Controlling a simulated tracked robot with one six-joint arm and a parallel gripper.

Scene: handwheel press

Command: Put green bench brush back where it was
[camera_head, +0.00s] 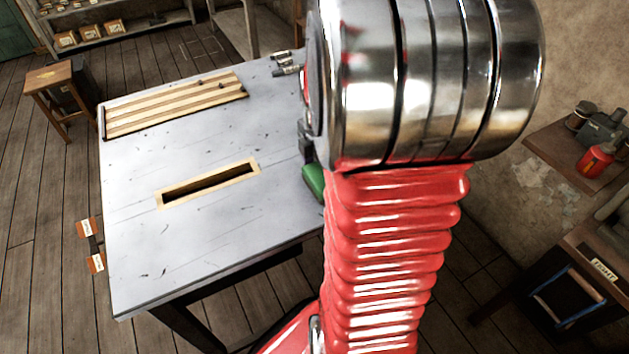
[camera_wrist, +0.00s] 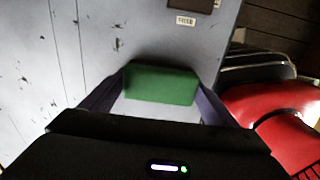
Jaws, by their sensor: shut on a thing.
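The green bench brush (camera_head: 314,182) shows only in part in the head view, beside my arm near the table's right edge. In the wrist view the green brush (camera_wrist: 161,84) lies between the two fingers of my gripper (camera_wrist: 152,100). My gripper is shut on it. The grey table top (camera_head: 130,250) is behind the brush in the wrist view; I cannot tell whether the brush touches it. My arm hides most of the gripper and the right part of the table in the head view.
A slot with a pale wooden frame (camera_head: 162,199) is in the table's middle. A slatted wooden rack (camera_head: 150,115) lies at the back left. Small metal parts (camera_head: 287,69) lie at the back edge. A small label (camera_wrist: 186,20) shows beside a dark patch. The table's front left is clear.

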